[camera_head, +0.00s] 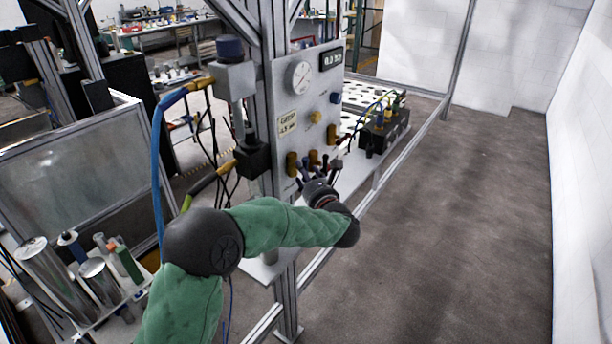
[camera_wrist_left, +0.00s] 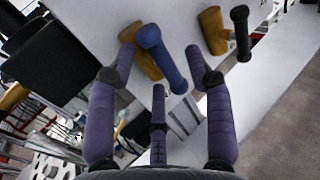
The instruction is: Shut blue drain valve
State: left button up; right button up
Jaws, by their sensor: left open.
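The blue valve handle (camera_wrist_left: 162,60) is a rounded blue bar in front of a brass valve body (camera_wrist_left: 148,66) on the pale panel, in the left wrist view. My left gripper (camera_wrist_left: 158,50) is open, with purple-grey fingers on both sides of the blue handle and a third finger below it. I cannot tell whether any finger touches the handle. In the head view my left gripper (camera_head: 308,184) is at the low row of brass valves (camera_head: 292,164), partly hiding the handles. My right gripper is not in view.
A second brass valve (camera_wrist_left: 212,30) with a black handle (camera_wrist_left: 241,32) stands close to the right fingers. The panel (camera_head: 290,100) carries a gauge (camera_head: 300,77) and knobs. A blue hose (camera_head: 157,165) hangs at left. Open floor (camera_head: 450,220) lies at right.

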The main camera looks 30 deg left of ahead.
pick_arm(q)
grip_shut()
jog(key=m+g+h+p, duration=0.1)
jog(key=m+g+p, duration=0.2)
jog(key=p, duration=0.5)
jog(key=w+r+m+g+h+p, duration=0.1)
jog(key=m+g+p, duration=0.1)
jog(key=p, duration=0.6)
jog(key=r+m+g+h+p, duration=0.1)
jog(key=m+g+p, duration=0.2)
jog(key=p, duration=0.6)
jog(key=shift+w+r+m+g, duration=0.1)
jog(key=shift+w+m+g, duration=0.2)
jog(key=shift+m, duration=0.7)
jog(key=shift+w+m+g+p, duration=0.15)
jog(key=shift+m+g+p, duration=0.6)
jog(key=shift+p, duration=0.7)
